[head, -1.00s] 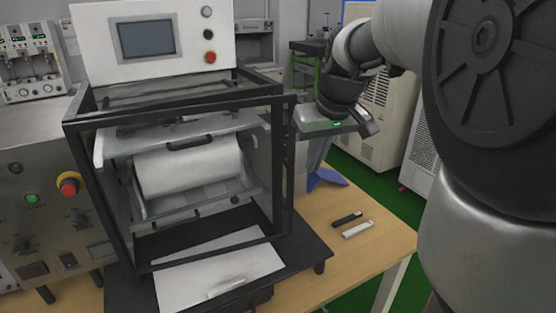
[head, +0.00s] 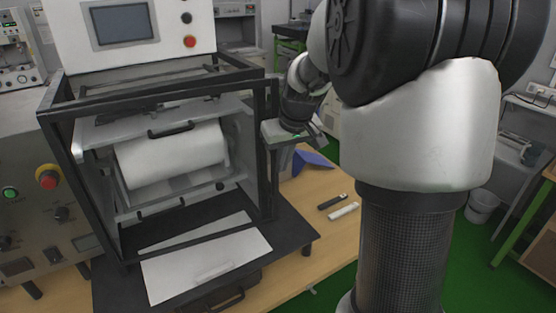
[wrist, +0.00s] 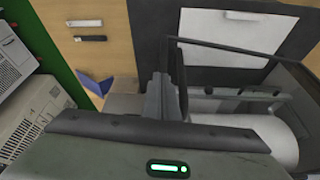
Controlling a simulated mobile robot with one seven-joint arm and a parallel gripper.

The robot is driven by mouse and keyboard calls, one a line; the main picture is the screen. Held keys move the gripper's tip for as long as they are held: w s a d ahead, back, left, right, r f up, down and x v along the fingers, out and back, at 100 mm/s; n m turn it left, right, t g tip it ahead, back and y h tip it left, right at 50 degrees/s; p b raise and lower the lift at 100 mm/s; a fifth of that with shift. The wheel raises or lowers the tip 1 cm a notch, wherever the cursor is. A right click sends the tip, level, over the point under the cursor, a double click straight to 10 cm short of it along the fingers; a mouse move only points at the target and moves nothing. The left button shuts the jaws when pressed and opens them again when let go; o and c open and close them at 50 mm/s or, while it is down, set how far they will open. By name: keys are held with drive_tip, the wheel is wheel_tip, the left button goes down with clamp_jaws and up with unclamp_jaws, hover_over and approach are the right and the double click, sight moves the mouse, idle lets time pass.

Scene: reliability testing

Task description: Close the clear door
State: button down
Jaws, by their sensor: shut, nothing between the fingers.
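The machine (head: 160,170) has a black open-work frame around a white roller. What looks like the clear door is the pale panel with a black handle (head: 170,130), lying tilted near the top of the frame's front opening; its pane is hard to tell from the surroundings. The opening below it shows the roller uncovered. My gripper (head: 276,165) points down beside the frame's right post, apart from the handle. In the wrist view, its fingers (wrist: 163,90) are together and empty beside the black frame edge (wrist: 180,75); whether they touch it, I cannot tell.
A white sheet (head: 205,265) lies on the black base at the machine's front. A black bar (head: 332,201) and a white bar (head: 343,211) lie on the wooden table (head: 325,235). A blue object (head: 312,159) stands behind them. A control box with red button (head: 48,178) is at left.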

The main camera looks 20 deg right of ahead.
drive_tip(key=shift+w, duration=0.1)
drive_tip(key=w+p, duration=0.1)
drive_tip(key=w, duration=0.2)
drive_tip(key=shift+w+a, duration=0.1)
drive_tip(key=shift+w, duration=0.3)
drive_tip(key=shift+s, duration=0.1)
